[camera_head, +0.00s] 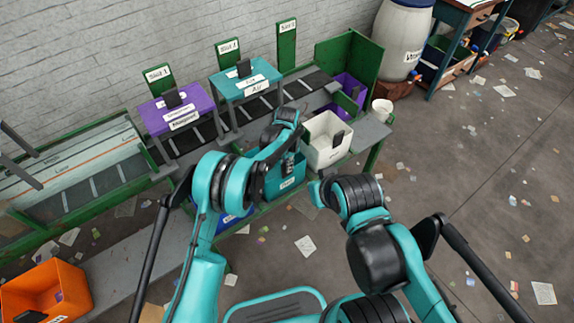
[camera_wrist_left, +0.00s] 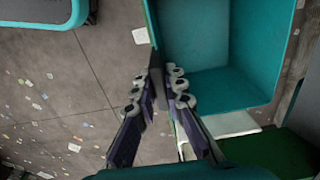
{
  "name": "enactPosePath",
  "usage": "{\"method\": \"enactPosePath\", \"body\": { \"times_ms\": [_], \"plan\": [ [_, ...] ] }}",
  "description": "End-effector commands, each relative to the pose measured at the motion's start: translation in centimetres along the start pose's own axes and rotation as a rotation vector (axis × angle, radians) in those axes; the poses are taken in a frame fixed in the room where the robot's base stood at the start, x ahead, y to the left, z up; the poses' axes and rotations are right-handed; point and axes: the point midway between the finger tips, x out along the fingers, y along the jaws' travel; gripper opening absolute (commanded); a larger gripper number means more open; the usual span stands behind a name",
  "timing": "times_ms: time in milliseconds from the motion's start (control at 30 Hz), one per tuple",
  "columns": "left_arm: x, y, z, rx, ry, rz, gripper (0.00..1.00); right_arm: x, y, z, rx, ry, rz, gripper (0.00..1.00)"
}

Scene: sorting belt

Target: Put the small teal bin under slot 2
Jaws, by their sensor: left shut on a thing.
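The small teal bin (camera_head: 284,187) hangs at the front edge of the sorting stand, left of a white bin. In the left wrist view the teal bin (camera_wrist_left: 220,85) looks empty, and its side wall stands between my left gripper's fingers (camera_wrist_left: 157,88). My left gripper (camera_head: 289,164) is shut on that wall. The middle green slot sign (camera_head: 228,47) stands behind a teal-topped chute (camera_head: 246,84); its small text is hard to read. My right arm's dark end (camera_head: 322,190) is right of the bin; its fingers cannot be made out.
The white bin (camera_head: 326,140) and a purple bin (camera_head: 349,88) stand to the right. A purple-topped chute (camera_head: 177,108) is at left. A blue bin (camera_head: 233,221) is partly hidden below my left arm. An orange bin (camera_head: 46,290) is at lower left. Floor at right is mostly open, with scattered paper.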

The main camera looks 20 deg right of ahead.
Motion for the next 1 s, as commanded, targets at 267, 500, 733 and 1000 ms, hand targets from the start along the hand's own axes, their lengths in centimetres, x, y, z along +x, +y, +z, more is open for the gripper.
{"method": "enactPosePath", "body": {
  "times_ms": [267, 500, 733, 1000],
  "plan": [
    [0.2, 0.0, 0.0, 0.0, 0.0, 0.0, 0.32, 0.1, 0.0, 0.1, 0.0, 0.0, 0.0, 0.0],
    [-0.3, 0.0, 0.0, 0.0, 0.0, 0.0, 0.32, -0.2, 0.0, -0.1, 0.0, 0.0, 0.0, 0.0],
    [-4.5, 0.0, 0.0, 0.0, 0.0, 0.0, 0.32, -1.6, 0.0, -1.1, 0.0, 0.0, 0.0, 0.0],
    [-10.1, 0.0, 0.0, 0.0, 0.0, 0.0, 0.32, -3.1, 0.0, -2.2, 0.0, 0.0, 0.0, 0.0]
  ]
}}
